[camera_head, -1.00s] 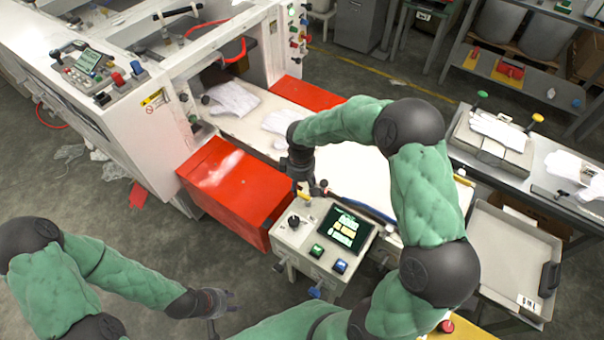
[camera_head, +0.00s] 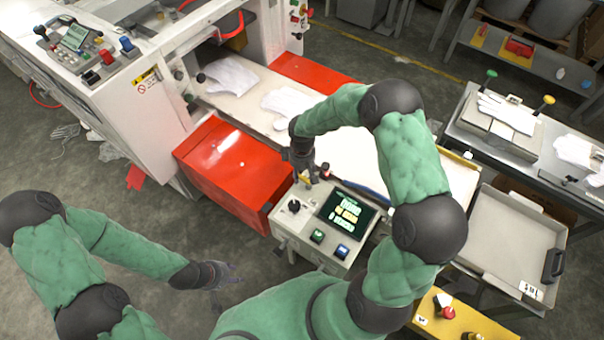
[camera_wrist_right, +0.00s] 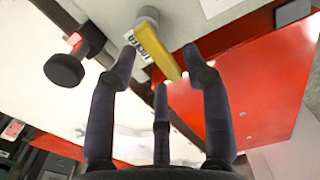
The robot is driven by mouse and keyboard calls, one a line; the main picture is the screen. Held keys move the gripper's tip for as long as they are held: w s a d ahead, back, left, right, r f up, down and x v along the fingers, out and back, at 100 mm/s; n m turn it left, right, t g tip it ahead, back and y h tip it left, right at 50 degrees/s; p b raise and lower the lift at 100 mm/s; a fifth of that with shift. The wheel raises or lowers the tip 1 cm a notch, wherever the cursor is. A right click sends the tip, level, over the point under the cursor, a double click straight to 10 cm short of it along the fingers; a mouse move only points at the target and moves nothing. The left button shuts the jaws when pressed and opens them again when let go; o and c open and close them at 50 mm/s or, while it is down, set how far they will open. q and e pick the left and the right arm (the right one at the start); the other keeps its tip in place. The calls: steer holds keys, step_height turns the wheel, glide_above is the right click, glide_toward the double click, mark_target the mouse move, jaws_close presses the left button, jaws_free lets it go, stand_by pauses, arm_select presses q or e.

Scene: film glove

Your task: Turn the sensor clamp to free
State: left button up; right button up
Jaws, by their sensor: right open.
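The sensor clamp is a yellow lever (camera_wrist_right: 157,50) on a round grey pivot beside a small white label, whose lettering is too small to read for certain. In the head view the lever (camera_head: 305,179) shows just under my right gripper (camera_head: 305,170), at the back edge of the control box. In the right wrist view my right gripper (camera_wrist_right: 158,62) is open, its fingers spread around the lever's free end; I cannot tell whether they touch it. My left gripper (camera_head: 228,275) hangs over the floor at lower left, clear of everything; its opening is unclear.
The grey control box (camera_head: 284,226) carries a lit screen (camera_head: 346,217), green and blue buttons and a black dial. A black knob (camera_wrist_right: 65,69) stands close beside the lever. A red cover (camera_head: 232,170) lies left of the box. White gloves (camera_head: 287,102) lie on the pale belt.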

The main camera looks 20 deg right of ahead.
steer(key=shift+f, duration=0.45)
jaws_close()
